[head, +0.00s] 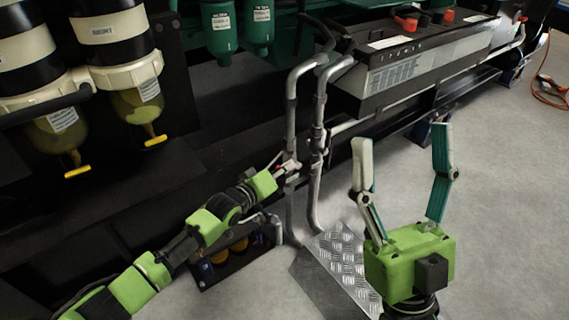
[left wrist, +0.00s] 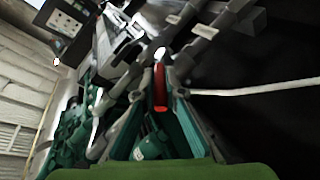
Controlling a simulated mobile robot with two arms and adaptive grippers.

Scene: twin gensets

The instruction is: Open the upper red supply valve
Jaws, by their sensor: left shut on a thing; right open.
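The red valve handle (head: 281,168) shows as a small bit of red at the grey vertical pipes in the head view. In the left wrist view the red handle (left wrist: 160,88) stands between the two green fingers. My left gripper (head: 287,170) reaches in from the left and is shut on this handle; the fingers (left wrist: 160,80) hide part of it. The valve body is too small and covered to make out. My right gripper (head: 402,140) is open and empty, its fingers pointing up, to the right of the pipes.
Grey pipes (head: 318,140) rise beside the left gripper. A tread-plate step (head: 341,262) lies on the floor below. Filters with yellow drain handles (head: 155,141) hang at the left. A grey-black panelled unit (head: 398,72) stands behind. The floor at right is clear, except an orange cable (head: 548,92).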

